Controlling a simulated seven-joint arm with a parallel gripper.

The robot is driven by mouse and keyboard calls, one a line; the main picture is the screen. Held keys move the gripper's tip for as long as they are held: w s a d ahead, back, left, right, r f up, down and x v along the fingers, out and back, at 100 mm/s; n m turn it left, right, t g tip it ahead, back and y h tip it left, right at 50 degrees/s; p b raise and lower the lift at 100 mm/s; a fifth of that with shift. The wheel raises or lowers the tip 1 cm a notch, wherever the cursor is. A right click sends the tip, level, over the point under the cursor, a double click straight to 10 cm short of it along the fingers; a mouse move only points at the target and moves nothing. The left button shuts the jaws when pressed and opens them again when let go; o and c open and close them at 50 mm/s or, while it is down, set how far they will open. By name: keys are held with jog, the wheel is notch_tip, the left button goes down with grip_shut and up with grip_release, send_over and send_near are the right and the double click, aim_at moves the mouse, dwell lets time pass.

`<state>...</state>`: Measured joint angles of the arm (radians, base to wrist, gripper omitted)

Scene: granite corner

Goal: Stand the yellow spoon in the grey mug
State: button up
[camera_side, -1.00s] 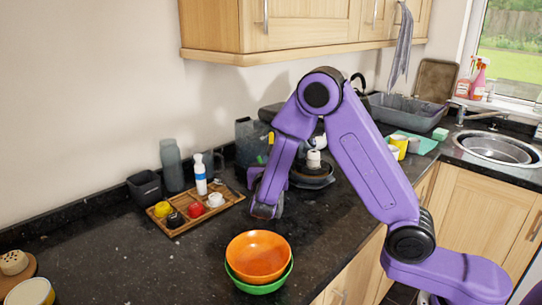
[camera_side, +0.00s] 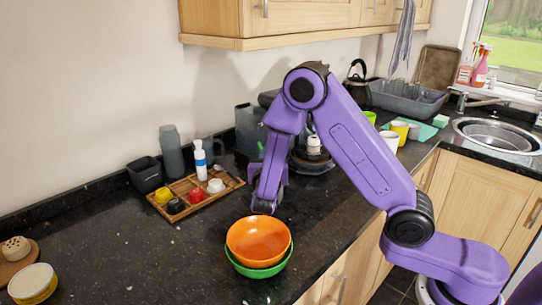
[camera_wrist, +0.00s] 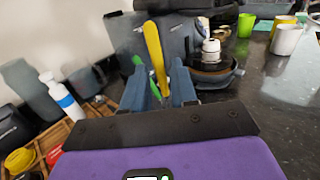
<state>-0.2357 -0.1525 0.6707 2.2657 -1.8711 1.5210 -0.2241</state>
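The yellow spoon (camera_wrist: 154,52) stands upright in the wrist view, with its lower end between the two blue-grey fingers of my gripper (camera_wrist: 161,76). The fingers look apart, and I see no clear contact with the spoon. A thin green utensil (camera_wrist: 138,62) leans beside it, and its green also shows in the side view (camera_side: 260,148). What they stand in is hidden. The grey mug (camera_side: 209,148) appears to be the one against the wall behind the white bottle; it also shows left of my fingers in the wrist view (camera_wrist: 84,83). My fingertips are hidden in the side view.
A wooden tray (camera_side: 178,203) holds small pots and a white bottle (camera_side: 200,162). An orange bowl (camera_side: 258,240) sits in a green one (camera_side: 258,271) at the front. A grey container (camera_side: 248,128) stands at the back. The left counter is mostly clear.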

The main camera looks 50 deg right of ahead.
jog(key=shift+o, duration=0.4)
jog(key=v, duration=1.7)
jog(key=shift+s+a, duration=0.15)
jog(key=shift+s+d+r+g, duration=0.1)
jog(key=shift+d+g, duration=0.2)
jog(key=s+d+f+m+g+y, duration=0.2)
jog(key=s+d+m+g+y, duration=0.3)
jog(key=s+d+m+g, duration=0.35)
jog(key=s+a+m+g+y, duration=0.1)
jog(key=s+m+y, duration=0.1)
jog(key=s+y, duration=0.2)
jog(key=s+a+r+m+g+y, duration=0.1)
jog(key=s+m+y, duration=0.2)
jog(key=s, duration=0.8)
jog(key=shift+s+a+r+y, duration=0.25)
jog(key=shift+s+r+y, duration=0.1)
jog(key=shift+y, duration=0.85)
